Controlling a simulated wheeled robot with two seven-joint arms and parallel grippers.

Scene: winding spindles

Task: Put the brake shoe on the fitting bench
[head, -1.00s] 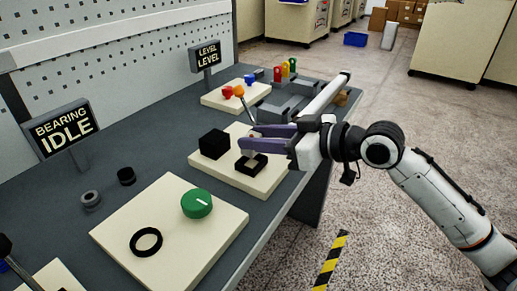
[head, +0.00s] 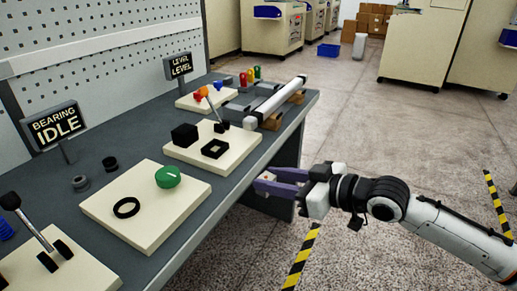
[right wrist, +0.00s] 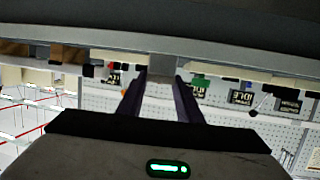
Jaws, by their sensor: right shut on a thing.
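My right gripper (head: 268,183), with purple fingers, is low in front of the bench's edge, over the floor side. It is shut on a small grey block, apparently the brake shoe; the block (right wrist: 161,67) shows between the fingers in the right wrist view. In the head view the fingers hide most of it. The long grey bench (head: 100,171), which I take as the fitting bench, runs along the pegboard wall. On a cream plate (head: 238,153) there, an open black square frame (head: 216,142) stands beside a black cube (head: 185,135). My left gripper is out of view.
A nearer cream plate (head: 118,225) bears a green knob (head: 168,177) and a black ring (head: 126,207). Levers, a white bar (head: 275,100) and sign posts rise from the bench. Two small rings lie near the BEARING sign (head: 55,125). Floor right of the bench is open.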

